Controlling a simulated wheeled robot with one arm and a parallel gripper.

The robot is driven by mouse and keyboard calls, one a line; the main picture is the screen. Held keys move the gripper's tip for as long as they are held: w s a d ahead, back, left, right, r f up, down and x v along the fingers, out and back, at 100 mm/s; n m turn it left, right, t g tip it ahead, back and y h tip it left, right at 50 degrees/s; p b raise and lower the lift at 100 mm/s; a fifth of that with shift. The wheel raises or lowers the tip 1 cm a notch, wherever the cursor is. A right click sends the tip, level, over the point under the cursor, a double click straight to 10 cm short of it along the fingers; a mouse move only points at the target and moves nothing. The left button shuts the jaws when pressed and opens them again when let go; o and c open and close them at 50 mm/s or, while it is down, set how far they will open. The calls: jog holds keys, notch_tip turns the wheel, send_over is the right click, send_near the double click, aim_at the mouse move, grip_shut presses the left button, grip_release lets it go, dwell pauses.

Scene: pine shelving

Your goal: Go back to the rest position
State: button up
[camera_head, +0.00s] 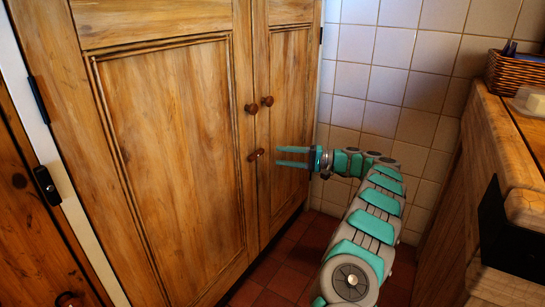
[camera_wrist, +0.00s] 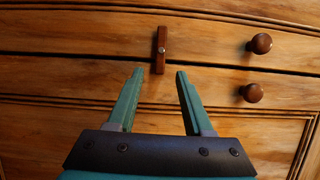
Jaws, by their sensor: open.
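My gripper (camera_head: 278,157) is open and empty in front of the pine cupboard, its two teal fingers pointing left towards the doors. In the wrist view its fingertips (camera_wrist: 159,73) are spread wide, with nothing between them. A small brown wooden turn-latch (camera_head: 256,154) lies across the seam between the two doors. In the wrist view the latch (camera_wrist: 161,50) shows just beyond the fingertips, apart from them. The left door (camera_head: 180,150) and the right door (camera_head: 288,120) look shut. My arm reaches up from the lower middle of the head view.
Two round wooden knobs (camera_head: 251,108) (camera_head: 267,101) sit above the latch. A wooden counter (camera_head: 500,130) with a wicker basket (camera_head: 510,75) and a black-fronted part (camera_head: 510,240) stands at the right. White tiles (camera_head: 385,70) cover the back wall. Red floor tiles (camera_head: 285,268) show between cupboard and counter.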

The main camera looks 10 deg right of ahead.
jog(key=shift+s+d, duration=0.35)
jog(key=shift+d, duration=0.3)
